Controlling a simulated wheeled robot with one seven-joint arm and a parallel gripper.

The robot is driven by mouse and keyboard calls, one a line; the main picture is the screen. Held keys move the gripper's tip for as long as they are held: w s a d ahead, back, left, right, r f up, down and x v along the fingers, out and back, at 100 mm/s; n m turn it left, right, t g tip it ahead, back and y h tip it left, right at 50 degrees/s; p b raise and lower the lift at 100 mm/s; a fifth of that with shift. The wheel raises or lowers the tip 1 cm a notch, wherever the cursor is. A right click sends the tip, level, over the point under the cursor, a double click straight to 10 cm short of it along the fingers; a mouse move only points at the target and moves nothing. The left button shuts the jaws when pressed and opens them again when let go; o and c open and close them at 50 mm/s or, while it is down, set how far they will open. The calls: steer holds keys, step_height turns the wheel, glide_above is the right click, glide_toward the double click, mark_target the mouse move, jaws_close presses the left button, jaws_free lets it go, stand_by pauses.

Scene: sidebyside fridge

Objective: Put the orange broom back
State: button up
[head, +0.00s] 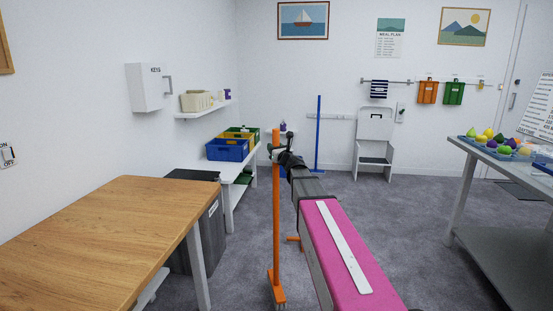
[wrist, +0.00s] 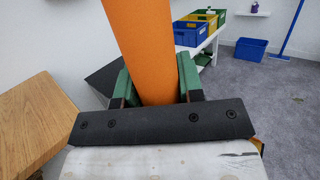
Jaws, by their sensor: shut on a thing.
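The orange broom (head: 276,215) stands upright in front of me, its bristled head (head: 276,301) low near the grey floor. My gripper (head: 281,155) is shut on the upper part of its handle. In the wrist view the thick orange handle (wrist: 141,50) passes between the green-padded fingers of my gripper (wrist: 155,88). Whether the broom head touches the floor is hard to tell. A blue broom or mop (head: 318,135) stands upright against the back wall, beside a wall rail (head: 338,117).
A wooden table (head: 110,235) stands close on the left, a dark bin (head: 205,225) beyond it. A low white bench (head: 228,170) holds blue, yellow and green crates (head: 228,150). A metal table (head: 500,170) stands right. A white step stool (head: 375,145) is at the back.

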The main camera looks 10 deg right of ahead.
steer(key=shift+w+d+f, duration=0.15)
steer(key=shift+f, duration=0.65)
steer(key=shift+w+d+f, duration=0.1)
steer(key=shift+d+f, duration=0.1)
steer(key=shift+f, duration=0.6)
steer(key=shift+w+d+f, duration=0.15)
steer(key=shift+f, duration=0.8)
steer(key=o, duration=1)
steer(key=shift+r, duration=0.2)
